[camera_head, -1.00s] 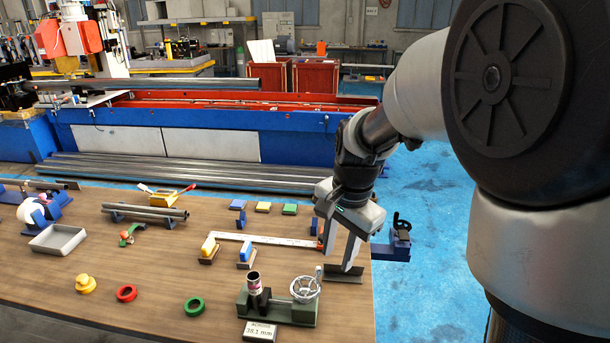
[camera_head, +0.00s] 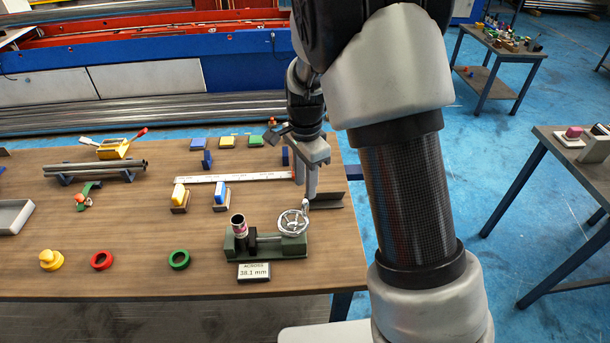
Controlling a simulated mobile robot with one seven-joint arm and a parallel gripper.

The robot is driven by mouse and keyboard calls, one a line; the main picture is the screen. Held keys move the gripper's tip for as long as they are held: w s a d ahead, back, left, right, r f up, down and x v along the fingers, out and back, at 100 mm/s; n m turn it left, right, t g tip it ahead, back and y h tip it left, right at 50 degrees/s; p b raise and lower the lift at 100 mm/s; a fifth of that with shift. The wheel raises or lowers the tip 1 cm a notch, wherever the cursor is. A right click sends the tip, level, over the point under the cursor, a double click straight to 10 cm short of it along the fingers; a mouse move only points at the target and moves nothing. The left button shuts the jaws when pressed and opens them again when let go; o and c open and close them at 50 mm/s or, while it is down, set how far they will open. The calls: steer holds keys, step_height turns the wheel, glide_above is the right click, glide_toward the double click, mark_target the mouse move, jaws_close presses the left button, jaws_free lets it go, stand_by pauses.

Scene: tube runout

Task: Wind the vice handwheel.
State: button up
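The green vice (camera_head: 270,246) stands near the front edge of the wooden table. Its silver spoked handwheel (camera_head: 292,223) is at its right end, with a small upright handle (camera_head: 306,205) on the rim. A short metal tube (camera_head: 238,224) with a pink band stands upright at the vice's left end. My gripper (camera_head: 309,194) points down just behind and above the handwheel's handle. Its fingers overlap in this view, so their gap is hidden. I cannot tell whether a finger touches the handle.
A sign reading 38.1 mm (camera_head: 254,271) stands before the vice. A ruler (camera_head: 235,178) and coloured blocks lie behind it. Green (camera_head: 179,260) and red (camera_head: 102,260) rings lie to the left. A dark angle piece (camera_head: 328,201) is right of the wheel, near the table's right edge.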

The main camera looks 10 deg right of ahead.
mark_target(305, 201)
step_height(305, 201, down, 7)
steer(key=b, duration=0.4)
steer(key=shift+r, duration=0.25)
steer(key=shift+f, duration=0.1)
jaws_close()
